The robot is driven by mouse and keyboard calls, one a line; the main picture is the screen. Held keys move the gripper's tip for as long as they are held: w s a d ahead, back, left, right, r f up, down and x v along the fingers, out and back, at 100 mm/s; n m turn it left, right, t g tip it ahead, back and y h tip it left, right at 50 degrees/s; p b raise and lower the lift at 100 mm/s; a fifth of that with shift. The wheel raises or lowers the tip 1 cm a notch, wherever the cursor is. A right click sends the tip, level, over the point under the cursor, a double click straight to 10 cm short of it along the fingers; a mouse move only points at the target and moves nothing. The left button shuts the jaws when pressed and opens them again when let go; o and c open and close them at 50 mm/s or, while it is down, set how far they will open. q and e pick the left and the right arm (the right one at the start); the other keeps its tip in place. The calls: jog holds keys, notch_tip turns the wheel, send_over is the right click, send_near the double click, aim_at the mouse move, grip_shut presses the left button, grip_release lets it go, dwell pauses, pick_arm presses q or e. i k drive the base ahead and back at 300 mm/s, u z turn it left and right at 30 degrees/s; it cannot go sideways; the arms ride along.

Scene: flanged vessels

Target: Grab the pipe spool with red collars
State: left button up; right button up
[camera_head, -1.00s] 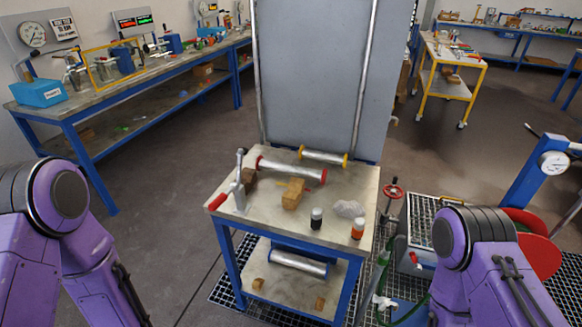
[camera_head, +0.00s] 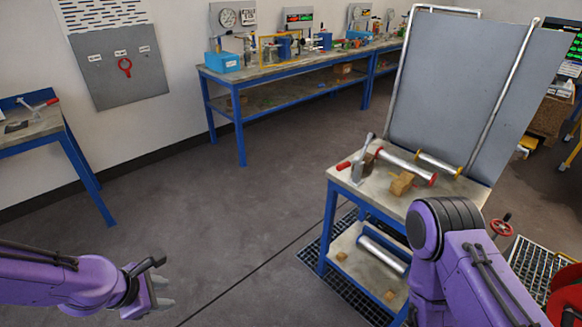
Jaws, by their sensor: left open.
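The pipe spool with red collars (camera_head: 405,165) is a silver tube with a red ring at each end. It lies on the top of a small blue-framed table (camera_head: 453,192) at the right, in front of a grey panel. A second silver spool with yellow collars (camera_head: 438,163) lies behind it. My left gripper (camera_head: 163,294) is open and empty, low at the left over bare floor, well away from the table. My right arm comes in at the lower right in front of the table's right part; its gripper is out of view.
A wooden block (camera_head: 402,184) sits just in front of the spool. A clamp with a red handle (camera_head: 361,158) stands at the table's left end. A larger silver cylinder (camera_head: 383,254) lies on the lower shelf. Open floor separates my left gripper from the table.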

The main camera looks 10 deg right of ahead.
aim_at(420, 173)
jog(key=u, duration=0.15)
jog(key=k, duration=0.35)
jog(key=u, duration=0.2)
jog(key=i, duration=1.65)
jog(key=z, duration=1.35)
jog(key=i, duration=1)
jog(key=z, duration=1.3)
jog(key=i, duration=0.35)
jog(key=z, duration=0.3)
